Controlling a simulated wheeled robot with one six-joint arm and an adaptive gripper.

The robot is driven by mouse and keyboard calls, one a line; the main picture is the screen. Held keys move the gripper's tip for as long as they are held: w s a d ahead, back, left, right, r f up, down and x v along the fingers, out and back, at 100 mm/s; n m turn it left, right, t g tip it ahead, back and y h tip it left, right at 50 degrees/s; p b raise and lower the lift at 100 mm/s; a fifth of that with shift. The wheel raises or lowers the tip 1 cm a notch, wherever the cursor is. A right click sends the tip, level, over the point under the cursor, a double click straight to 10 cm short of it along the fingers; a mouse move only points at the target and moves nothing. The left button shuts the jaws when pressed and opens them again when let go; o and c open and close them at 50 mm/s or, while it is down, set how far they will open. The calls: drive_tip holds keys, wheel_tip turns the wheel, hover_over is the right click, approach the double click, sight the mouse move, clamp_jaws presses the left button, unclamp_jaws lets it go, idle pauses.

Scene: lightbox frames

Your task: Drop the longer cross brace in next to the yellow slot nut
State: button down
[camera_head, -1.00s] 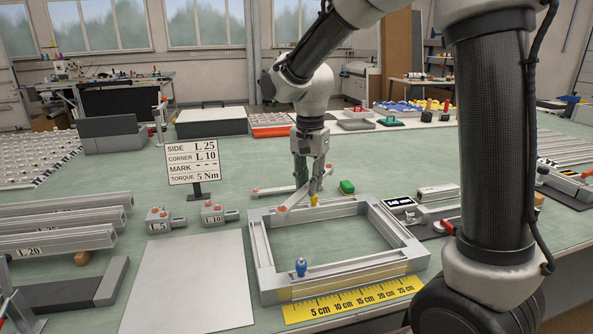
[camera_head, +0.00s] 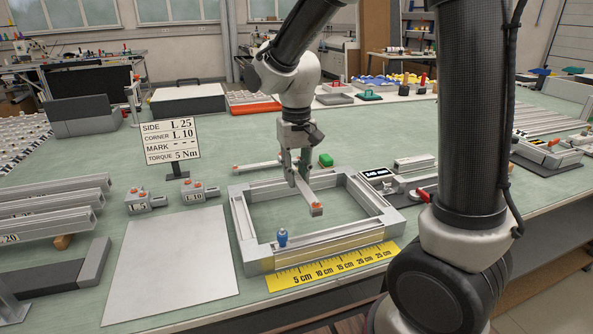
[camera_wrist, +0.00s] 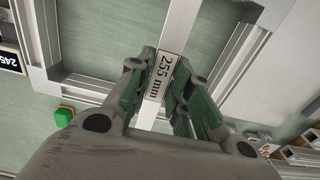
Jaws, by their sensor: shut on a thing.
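My gripper (camera_head: 297,178) is shut on a light bar-shaped brace (camera_head: 308,194) with an orange end. In the wrist view the brace (camera_wrist: 182,18) reads "255 mm" and passes between both fingers. I hold it above the metal frame (camera_head: 238,213), its orange end toward the near side, over the opening. It looks apart from the rails. The yellow slot nut does not show now; the gripper or brace may hide it at the far rail. A blue slot nut (camera_head: 282,237) stands at the frame's near left.
Another bar with orange ends (camera_head: 257,168) lies behind the frame. A green block (camera_head: 326,160) and a dark label plate (camera_head: 375,172) are behind and right. A yellow ruler (camera_head: 335,268) lies in front, a pale sheet (camera_head: 165,262) left, a sign (camera_head: 171,139) behind left.

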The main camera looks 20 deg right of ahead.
sight(297, 176)
drive_tip(key=shift+f, duration=2.6)
drive_tip(key=shift+f, duration=1.1)
drive_tip(key=c, duration=1.2)
unclamp_jaws()
wheel_tip(297, 176, up, 12)
drive_tip(key=shift+f, duration=0.1)
